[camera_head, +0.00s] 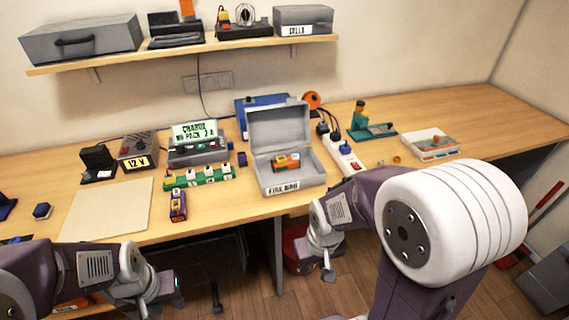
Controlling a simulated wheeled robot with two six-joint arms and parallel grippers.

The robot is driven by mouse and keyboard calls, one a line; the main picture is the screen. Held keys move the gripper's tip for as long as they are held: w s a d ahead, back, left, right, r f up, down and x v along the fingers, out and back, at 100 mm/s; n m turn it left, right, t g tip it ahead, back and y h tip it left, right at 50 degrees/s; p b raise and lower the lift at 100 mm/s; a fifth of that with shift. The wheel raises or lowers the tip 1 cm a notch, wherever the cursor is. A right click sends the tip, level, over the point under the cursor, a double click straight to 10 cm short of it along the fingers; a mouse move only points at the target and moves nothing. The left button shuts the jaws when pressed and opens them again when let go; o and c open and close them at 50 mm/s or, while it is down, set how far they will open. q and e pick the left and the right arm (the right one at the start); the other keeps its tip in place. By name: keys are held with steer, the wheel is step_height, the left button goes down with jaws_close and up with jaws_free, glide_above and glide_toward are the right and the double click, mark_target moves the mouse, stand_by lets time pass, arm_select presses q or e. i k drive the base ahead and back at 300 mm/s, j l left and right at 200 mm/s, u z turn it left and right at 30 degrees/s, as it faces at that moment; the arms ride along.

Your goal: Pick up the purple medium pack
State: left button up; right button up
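A small purple pack with orange parts (178,206) stands on the table near its front edge, just in front of the green strip. It looks like the purple medium pack, but its label is too small to read. My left gripper (170,288) is in front of the table, below and slightly left of the pack, and apart from it. My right gripper (328,272) is in front of the table edge, well to the right of the pack. Both grippers are small and seen at an angle, so their finger openings do not show clearly.
A green strip (205,181) and a charger with a lit sign (196,150) stand behind the pack. An open grey box (300,184) holding an orange item (287,162) is to the right. A bare beige mat (108,208) lies left. A shelf (180,54) hangs above.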

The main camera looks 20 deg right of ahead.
mark_target(179, 198)
steer(key=i+j+z, duration=0.1)
steer(key=j+z, duration=0.2)
steer(key=j, duration=0.6)
steer(key=j+z, duration=0.3)
steer(key=j, duration=0.55)
